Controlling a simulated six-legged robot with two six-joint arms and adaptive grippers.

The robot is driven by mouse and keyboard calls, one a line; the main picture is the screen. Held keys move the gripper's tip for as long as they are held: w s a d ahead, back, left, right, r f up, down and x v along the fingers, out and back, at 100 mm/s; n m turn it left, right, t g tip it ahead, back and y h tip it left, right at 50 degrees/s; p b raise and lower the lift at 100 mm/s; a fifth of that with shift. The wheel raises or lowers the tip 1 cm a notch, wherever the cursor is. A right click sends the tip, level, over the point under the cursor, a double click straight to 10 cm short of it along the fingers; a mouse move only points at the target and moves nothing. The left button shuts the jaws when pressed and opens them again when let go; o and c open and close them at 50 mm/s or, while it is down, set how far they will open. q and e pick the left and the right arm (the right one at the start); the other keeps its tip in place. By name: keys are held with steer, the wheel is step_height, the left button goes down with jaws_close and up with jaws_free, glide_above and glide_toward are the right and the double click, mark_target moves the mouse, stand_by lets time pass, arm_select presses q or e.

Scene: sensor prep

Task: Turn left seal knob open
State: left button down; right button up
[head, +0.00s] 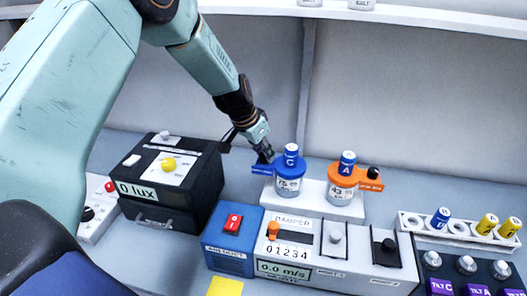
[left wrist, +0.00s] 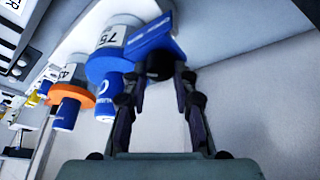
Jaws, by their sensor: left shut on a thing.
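The left canister (head: 289,178) is blue and white, lettered C and marked 75, with a blue cap and a blue arm (head: 262,170) sticking out to its left. The left seal knob (left wrist: 158,64) is black and sits on that blue arm in the left wrist view; in the head view it is hidden by the fingers. My left gripper (head: 264,154) is shut on the knob, with one finger on each side of it; the fingers also show in the left wrist view (left wrist: 157,92). My right gripper is not in view.
An orange canister (head: 343,185) lettered A, marked 43, stands close to the right on the same white stand (head: 316,204). A black box (head: 185,178) reading 0 lux is at left. The blue air duct unit (head: 232,244) and damper panel (head: 318,258) are in front.

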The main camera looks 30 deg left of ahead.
arm_select(q)
steer(key=shift+f, duration=0.1)
steer(key=shift+f+b, duration=0.1)
steer(key=shift+b, duration=0.5)
steer(key=m+g+h+b, duration=0.1)
steer(key=m+b, duration=0.3)
steer(key=b, duration=0.2)
steer(key=shift+a+f, duration=0.1)
steer(key=m+g+h+b, duration=0.1)
steer(key=m, duration=0.2)
steer(key=shift+b, duration=0.35)
steer(key=shift+w+m+g, duration=0.1)
steer(key=shift+m+g, duration=0.2)
steer(key=shift+m, duration=0.6)
steer(key=m, duration=0.1)
steer(key=m+g, duration=0.1)
steer(key=shift+a+r+m+h, duration=0.1)
steer(key=shift+r+m+h, duration=0.2)
steer(key=shift+m, duration=0.1)
steer(key=m+g, duration=0.1)
steer(key=m, duration=0.2)
steer(key=m+g+p, duration=0.1)
steer(key=m, duration=0.2)
steer(key=shift+w, duration=0.2)
steer(key=shift+r+m, duration=0.1)
steer(key=shift+m, duration=0.2)
